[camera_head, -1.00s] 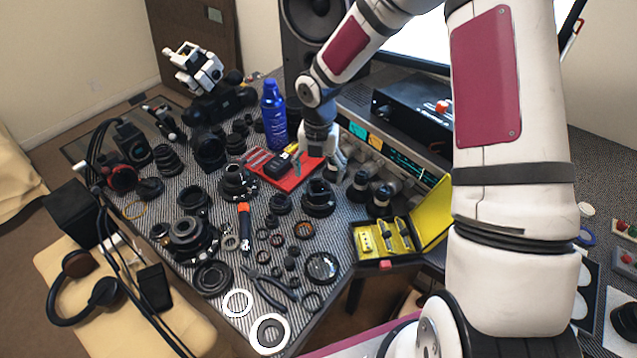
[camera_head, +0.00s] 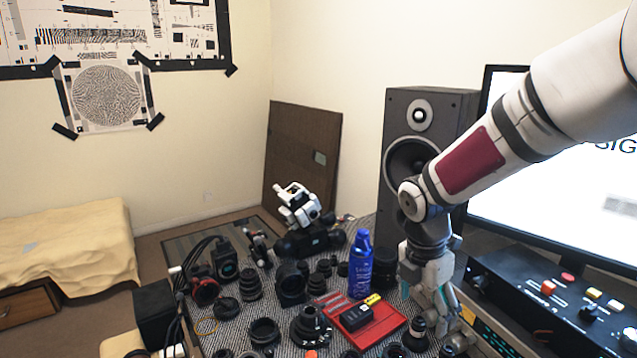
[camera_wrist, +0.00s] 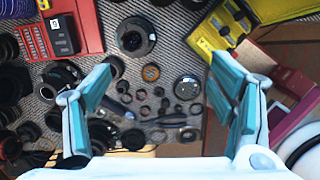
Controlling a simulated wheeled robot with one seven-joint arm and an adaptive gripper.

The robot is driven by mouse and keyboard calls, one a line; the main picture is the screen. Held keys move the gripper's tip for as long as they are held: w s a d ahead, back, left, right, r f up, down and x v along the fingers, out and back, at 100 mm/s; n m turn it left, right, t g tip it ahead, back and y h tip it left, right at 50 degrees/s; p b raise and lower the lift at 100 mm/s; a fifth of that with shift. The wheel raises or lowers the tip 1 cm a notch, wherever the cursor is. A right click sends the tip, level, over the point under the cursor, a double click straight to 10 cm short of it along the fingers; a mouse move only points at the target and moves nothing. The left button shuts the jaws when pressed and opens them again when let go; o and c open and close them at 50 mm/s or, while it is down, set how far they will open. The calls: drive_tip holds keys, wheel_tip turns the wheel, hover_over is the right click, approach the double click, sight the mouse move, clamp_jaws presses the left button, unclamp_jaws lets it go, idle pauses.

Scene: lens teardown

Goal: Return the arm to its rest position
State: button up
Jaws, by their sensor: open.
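My gripper (camera_head: 436,296) hangs at the end of my arm on the right of the head view, above the right side of the bench. In the wrist view my gripper (camera_wrist: 158,100) shows two teal fingers spread wide apart with nothing between them. Below the fingers are lens parts on the striped mat (camera_wrist: 172,66). My arm comes in from the upper right of the head view, bent at a joint in front of the speaker. The fingertips are small and partly unclear in the head view.
A blue bottle (camera_head: 360,266) stands left of my gripper, by a red tray (camera_head: 386,326). A black speaker (camera_head: 436,112), a monitor (camera_head: 560,190) and a control box (camera_head: 560,300) stand close to my arm. A yellow case (camera_wrist: 226,28) lies open at upper right in the wrist view.

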drive_tip(key=s+r+m+t, duration=0.1)
drive_tip(key=s+r+m, duration=0.3)
drive_tip(key=s+m, duration=0.4)
drive_tip(key=s+a+r+m+t+y, duration=0.1)
drive_tip(key=s+r+m, duration=0.4)
drive_tip(key=s+m, duration=0.3)
drive_tip(key=s+r+m+t, duration=0.1)
drive_tip(key=s+r+m, duration=0.3)
drive_tip(key=s+m, duration=0.3)
drive_tip(key=shift+s+a+r+m+t+y, duration=0.15)
drive_tip(key=shift+s+r+m+t+y, duration=0.15)
drive_tip(key=shift+s+r+m+t, duration=0.15)
